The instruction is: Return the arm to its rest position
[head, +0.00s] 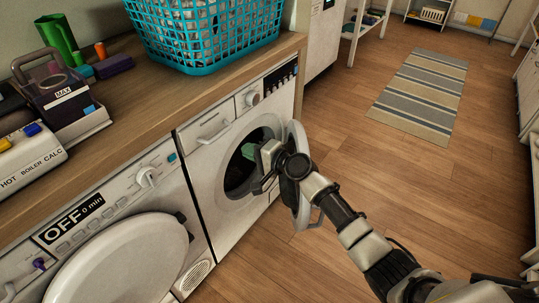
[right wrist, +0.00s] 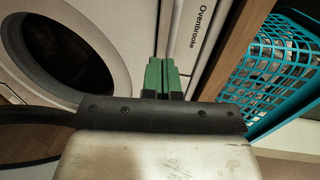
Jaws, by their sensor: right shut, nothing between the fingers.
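My right arm comes in from the lower right in the head view. Its gripper (head: 249,151) is in front of the round opening of the far washing machine (head: 228,196), close to the open door (head: 298,218). In the right wrist view the green fingers of the right gripper (right wrist: 162,73) are together, with nothing between them. They point at the machine's white front, beside the dark round opening (right wrist: 62,45). I cannot tell whether they touch it. My left gripper does not show.
A teal laundry basket (head: 205,42) stands on the wooden counter (head: 140,90) above the machines. A second machine with a closed round door (head: 125,262) is at the lower left. The wooden floor (head: 400,180) at right is clear, with a striped rug (head: 422,92) farther back.

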